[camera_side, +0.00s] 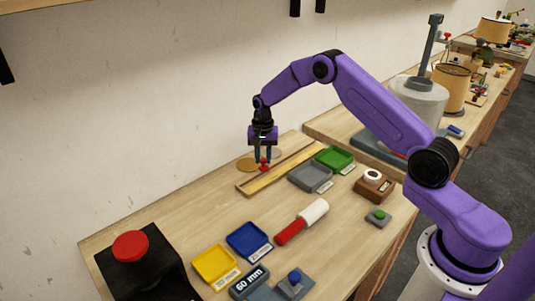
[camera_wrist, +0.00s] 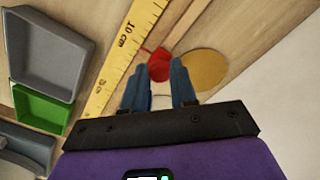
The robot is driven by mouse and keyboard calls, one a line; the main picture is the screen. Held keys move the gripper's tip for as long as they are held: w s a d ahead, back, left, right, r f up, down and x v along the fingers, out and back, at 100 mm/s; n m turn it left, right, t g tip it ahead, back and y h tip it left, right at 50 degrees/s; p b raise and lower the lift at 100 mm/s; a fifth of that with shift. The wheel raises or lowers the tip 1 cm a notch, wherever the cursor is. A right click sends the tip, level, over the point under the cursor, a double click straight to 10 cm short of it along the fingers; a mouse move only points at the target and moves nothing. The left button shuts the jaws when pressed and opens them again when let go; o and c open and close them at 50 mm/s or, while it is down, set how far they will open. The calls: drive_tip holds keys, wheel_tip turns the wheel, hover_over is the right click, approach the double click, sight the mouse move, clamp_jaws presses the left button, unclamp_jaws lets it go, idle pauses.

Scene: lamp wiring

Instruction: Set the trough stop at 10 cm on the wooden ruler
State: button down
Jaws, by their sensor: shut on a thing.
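The trough stop is a small red block with a round red knob (camera_wrist: 159,70). It sits in the wooden trough, beside the ruler, and also shows in the side view (camera_side: 264,167). My gripper (camera_side: 263,158) points down with its blue fingers on either side of the knob, shut on it. In the wrist view the fingers (camera_wrist: 158,76) flank the knob. The yellow wooden ruler (camera_wrist: 117,55) runs along the trough, with the 10 cm mark readable. The stop appears near that mark, slightly toward the lower numbers; its exact reading is unclear.
A grey tray (camera_side: 311,177) and a green tray (camera_side: 334,157) stand right of the trough. Yellow (camera_side: 214,264) and blue (camera_side: 249,240) trays, a red-and-white cylinder (camera_side: 302,221) and a large red button (camera_side: 130,246) stand nearer. A round tan disc (camera_side: 246,164) lies behind the trough.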

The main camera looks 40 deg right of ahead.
sight(263, 159)
drive_tip(key=c, duration=0.9)
unclamp_jaws()
wheel_tip(263, 159, up, 18)
drive_tip(key=shift+f, duration=0.25)
